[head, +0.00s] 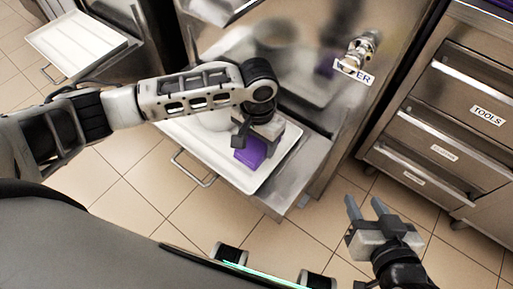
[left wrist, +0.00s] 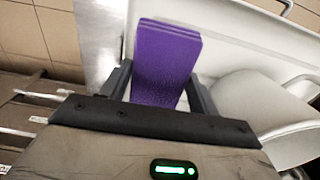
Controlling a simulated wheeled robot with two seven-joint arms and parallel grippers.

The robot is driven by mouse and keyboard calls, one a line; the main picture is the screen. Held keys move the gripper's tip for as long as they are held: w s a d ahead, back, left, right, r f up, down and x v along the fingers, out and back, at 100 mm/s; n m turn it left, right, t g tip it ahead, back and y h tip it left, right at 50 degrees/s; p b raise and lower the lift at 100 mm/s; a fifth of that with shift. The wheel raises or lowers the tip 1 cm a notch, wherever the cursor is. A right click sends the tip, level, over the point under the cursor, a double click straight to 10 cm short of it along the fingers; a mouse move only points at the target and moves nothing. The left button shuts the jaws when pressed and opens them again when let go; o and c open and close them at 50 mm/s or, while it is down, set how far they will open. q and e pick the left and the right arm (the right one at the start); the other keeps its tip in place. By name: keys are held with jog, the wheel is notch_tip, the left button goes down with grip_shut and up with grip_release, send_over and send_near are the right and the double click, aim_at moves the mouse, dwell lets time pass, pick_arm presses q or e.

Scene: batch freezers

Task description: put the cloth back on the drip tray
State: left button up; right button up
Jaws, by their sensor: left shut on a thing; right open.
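The purple cloth (head: 250,152) is a small folded block over the right part of the white drip tray (head: 268,178) in the head view. My left gripper (head: 243,138) is shut on it from above. In the left wrist view the cloth (left wrist: 166,62) sits between the two fingers (left wrist: 160,90), with the tray (left wrist: 236,50) behind it. I cannot tell whether the cloth touches the tray. My right gripper (head: 366,212) is open and empty, over the floor to the right of the tray.
A white round container (left wrist: 262,112) stands on the tray beside the cloth. The freezer's steel front (head: 290,60) rises behind, with a tap and a "WATER" label (head: 354,72). A drawer cabinet (head: 450,120) stands at right. Another white tray (head: 80,42) is at far left.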

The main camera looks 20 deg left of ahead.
aim_at(257, 146)
pick_arm(q)
jog(key=shift+w+a+f, duration=0.15)
jog(key=shift+w+f, duration=0.25)
jog(key=shift+f, duration=0.15)
jog(key=f, duration=0.1)
jog(key=f+b, duration=0.1)
jog(key=f, duration=0.1)
jog(key=shift+w+a+f, duration=0.1)
jog(key=shift+w+f, duration=0.1)
jog(key=shift+f, duration=0.1)
jog(key=shift+r, duration=0.1)
jog(key=o, duration=0.9)
